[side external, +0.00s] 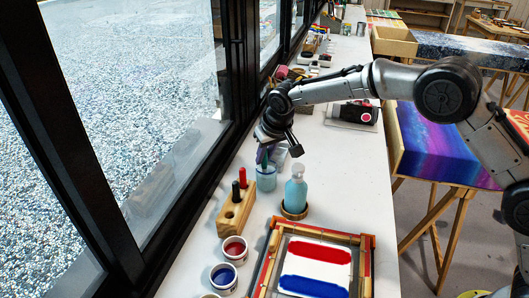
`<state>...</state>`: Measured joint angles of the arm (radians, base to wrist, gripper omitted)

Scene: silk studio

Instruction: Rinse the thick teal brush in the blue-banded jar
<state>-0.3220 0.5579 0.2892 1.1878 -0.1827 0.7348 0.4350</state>
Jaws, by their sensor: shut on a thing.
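My gripper (264,148) is shut on the thick teal brush (264,160) and holds it above the jar. The brush points down at the mouth of the clear, bluish jar (266,181). Its lower end appears to be inside the jar, but I cannot tell how deep. The jar stands upright on the white table by the window. Its band is too small to make out clearly.
A wooden block (233,218) holds a red-handled and a black-handled tool, left of the jar. A teal bottle (295,191) stands close right. Red (234,247) and blue (223,275) paint pots and a framed screen (318,262) lie in front. The window frame is close on the left.

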